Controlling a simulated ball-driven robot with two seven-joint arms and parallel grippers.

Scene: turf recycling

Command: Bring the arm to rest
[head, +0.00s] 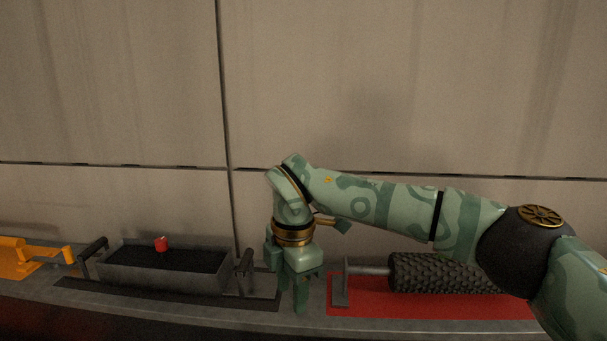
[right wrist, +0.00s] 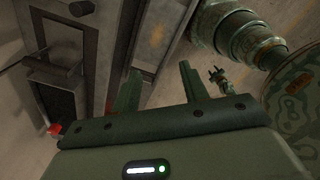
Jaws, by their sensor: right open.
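My right arm comes in from the right in the head view. Its right gripper (head: 301,292) points down at the bench, between the dark tray and the red mat. The gripper is open, with nothing between its fingers. In the right wrist view its two fingers (right wrist: 158,92) stand apart with empty space between them. My left gripper is in neither view.
A dark tray (head: 165,276) with upright handles stands left of the gripper, with a small red piece (head: 161,243) on it. A black knobbly roller (head: 430,273) lies over a red mat (head: 375,307) at right. An orange object (head: 20,260) is far left. A panelled wall (head: 120,80) stands behind.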

